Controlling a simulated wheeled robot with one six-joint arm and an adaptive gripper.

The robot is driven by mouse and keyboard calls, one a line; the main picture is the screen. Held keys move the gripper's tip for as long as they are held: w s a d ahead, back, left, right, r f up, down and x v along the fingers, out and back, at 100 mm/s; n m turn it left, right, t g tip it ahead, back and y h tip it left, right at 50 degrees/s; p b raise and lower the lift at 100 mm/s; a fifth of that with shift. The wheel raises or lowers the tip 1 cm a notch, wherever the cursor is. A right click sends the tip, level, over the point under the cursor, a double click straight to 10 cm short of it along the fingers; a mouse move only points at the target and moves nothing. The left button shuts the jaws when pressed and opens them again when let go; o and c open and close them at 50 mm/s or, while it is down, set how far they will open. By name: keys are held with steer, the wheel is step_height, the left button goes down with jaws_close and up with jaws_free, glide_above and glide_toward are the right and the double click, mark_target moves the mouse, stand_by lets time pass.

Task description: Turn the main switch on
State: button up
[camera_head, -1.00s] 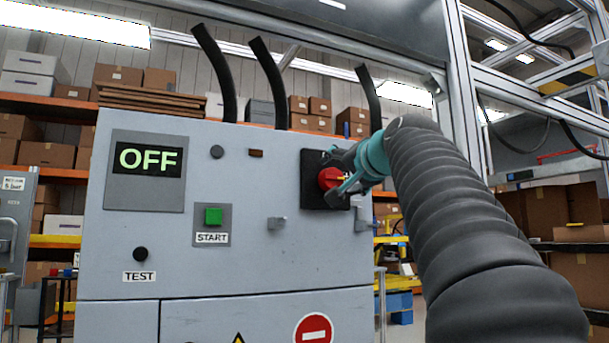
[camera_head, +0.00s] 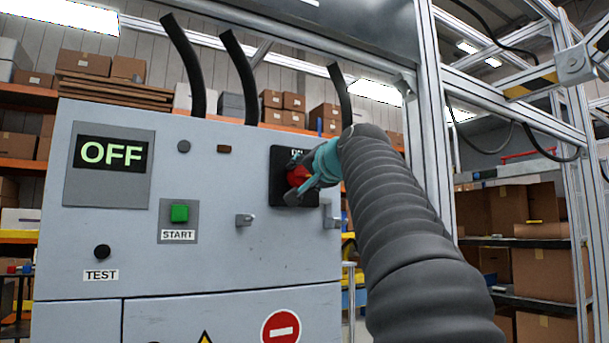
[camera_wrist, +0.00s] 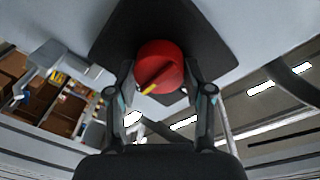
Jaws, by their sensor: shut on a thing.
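The main switch is a red rotary knob (camera_head: 297,175) on a black square plate (camera_head: 282,196) at the upper right of the grey cabinet. In the wrist view the red knob (camera_wrist: 158,66) has a yellow mark and sits between my fingers. My gripper (camera_head: 302,180) is shut on the knob, one finger on each side (camera_wrist: 160,80). My gripper and arm hide part of the plate; only part of a white label shows at its top. The display (camera_head: 110,154) on the cabinet reads OFF in green.
The cabinet front (camera_head: 200,260) also carries a green START button (camera_head: 180,213), a black TEST button (camera_head: 102,251) and a small grey latch (camera_head: 244,220). A metal frame post (camera_head: 436,120) stands close to the right of my arm.

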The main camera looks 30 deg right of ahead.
steer(key=n+b, duration=0.1)
steer(key=n, duration=0.3)
steer(key=shift+f+n+b, duration=0.1)
steer(key=shift+n+b, duration=0.25)
steer(key=shift+n, duration=0.05)
steer(key=n+b, duration=0.1)
steer(key=n, duration=0.3)
steer(key=shift+n+t, duration=0.4)
steer(key=n+y+b, duration=0.1)
steer(key=n, duration=0.3)
steer(key=shift+a+n+b, duration=0.1)
steer(key=shift+n+b, duration=0.3)
steer(key=shift+n+y, duration=0.3)
steer(key=shift+n, duration=1.9)
steer(key=shift+b, duration=0.3)
steer(key=o, duration=1.2)
steer(key=shift+s, duration=0.1)
